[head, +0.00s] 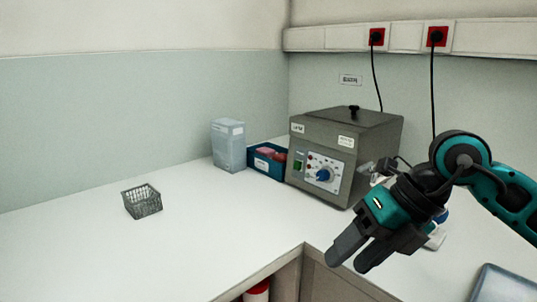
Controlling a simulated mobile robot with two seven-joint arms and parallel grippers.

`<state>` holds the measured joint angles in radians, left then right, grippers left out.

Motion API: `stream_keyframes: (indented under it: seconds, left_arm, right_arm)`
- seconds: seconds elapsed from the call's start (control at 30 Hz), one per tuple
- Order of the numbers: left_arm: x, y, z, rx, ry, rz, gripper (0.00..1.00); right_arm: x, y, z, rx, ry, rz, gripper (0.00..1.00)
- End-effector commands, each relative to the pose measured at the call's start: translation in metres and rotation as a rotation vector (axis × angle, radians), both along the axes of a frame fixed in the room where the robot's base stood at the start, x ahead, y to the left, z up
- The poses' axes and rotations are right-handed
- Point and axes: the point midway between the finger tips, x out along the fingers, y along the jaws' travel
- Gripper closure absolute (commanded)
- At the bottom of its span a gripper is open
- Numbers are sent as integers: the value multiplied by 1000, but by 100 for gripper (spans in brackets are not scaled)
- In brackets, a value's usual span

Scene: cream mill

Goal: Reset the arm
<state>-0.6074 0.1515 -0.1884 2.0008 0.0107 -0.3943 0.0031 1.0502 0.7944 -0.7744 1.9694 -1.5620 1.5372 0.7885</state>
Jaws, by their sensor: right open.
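My right gripper (358,256) is in the head view at the lower right, on the teal and black arm that comes in from the right. Its two dark grey fingers point down and to the left, with a gap between them. It is open and nothing shows between the fingers. It is in front of the grey machine, near the counter's inner corner. My left gripper is not in view.
A grey machine (338,160) with a blue knob stands at the back of the white counter (190,245). Left of it are a blue box (263,163), a pale carton (228,147) and a wire basket (142,201). A grey-blue tray (503,284) lies lower right. A red-capped container (257,291) shows below the counter.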

Motion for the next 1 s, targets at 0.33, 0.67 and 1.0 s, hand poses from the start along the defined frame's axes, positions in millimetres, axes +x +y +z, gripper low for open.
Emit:
stream_keyframes:
  seconds: [0.33,0.67,1.0]
  left_arm:
    - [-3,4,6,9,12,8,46]
    - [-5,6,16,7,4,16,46]
    - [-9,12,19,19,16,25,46]
  right_arm:
    - [-48,110,24,924,322,48,46]
    - [4,73,7,1638,581,-609,46]
    - [-20,-22,-186,1711,828,-1759,46]
